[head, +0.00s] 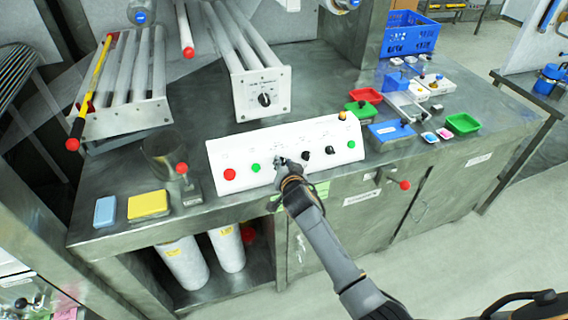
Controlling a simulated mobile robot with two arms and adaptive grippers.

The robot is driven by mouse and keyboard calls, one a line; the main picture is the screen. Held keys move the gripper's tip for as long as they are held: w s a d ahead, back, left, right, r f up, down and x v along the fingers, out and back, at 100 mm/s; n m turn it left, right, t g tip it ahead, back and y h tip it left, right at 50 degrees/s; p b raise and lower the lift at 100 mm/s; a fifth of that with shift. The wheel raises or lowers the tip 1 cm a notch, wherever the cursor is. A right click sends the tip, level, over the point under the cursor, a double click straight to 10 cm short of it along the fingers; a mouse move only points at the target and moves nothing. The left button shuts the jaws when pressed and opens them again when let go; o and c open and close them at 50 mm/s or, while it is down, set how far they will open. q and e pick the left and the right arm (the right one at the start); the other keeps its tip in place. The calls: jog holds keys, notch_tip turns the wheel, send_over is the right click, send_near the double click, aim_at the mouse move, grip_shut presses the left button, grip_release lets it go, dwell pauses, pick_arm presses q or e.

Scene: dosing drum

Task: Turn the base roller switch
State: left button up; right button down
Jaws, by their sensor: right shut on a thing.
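A white control panel (340,150) lies on the metal bench, with a row of red and green buttons and black knobs. My right gripper (281,163) reaches in from the lower right to the panel, just right of the left green button (255,168). It is shut on a switch there, and its fingers mostly hide that switch. Two black knobs (306,155) and (330,150) stand free to the right of it. The panel's labels are too small to read, so I cannot tell which switch is the base roller's. My left gripper is not in view.
A roller unit with its own black knob (264,99) stands behind the panel. A red-tipped lever (182,169), a yellow sponge (148,204) and a blue one (105,210) are at left. Coloured trays (462,124) and a blue crate (409,36) are at right.

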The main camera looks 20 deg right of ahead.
jog(key=shift+n, duration=0.4)
jog(key=shift+d+r+n+y+p, duration=0.1)
jog(key=shift+n+y+p, duration=0.45)
jog(key=shift+n, duration=0.55)
jog(key=n+y+p, duration=0.1)
jog(key=n+p, duration=0.1)
jog(key=n, duration=0.2)
jog(key=shift+d+r+t, duration=0.1)
jog(key=shift+t, duration=0.2)
jog(key=n+y+p, duration=0.1)
jog(key=n, duration=0.2)
jog(key=n+y+p, duration=0.1)
jog(key=n, duration=0.2)
jog(key=shift+n+p, duration=0.3)
jog(key=shift+p, duration=0.05)
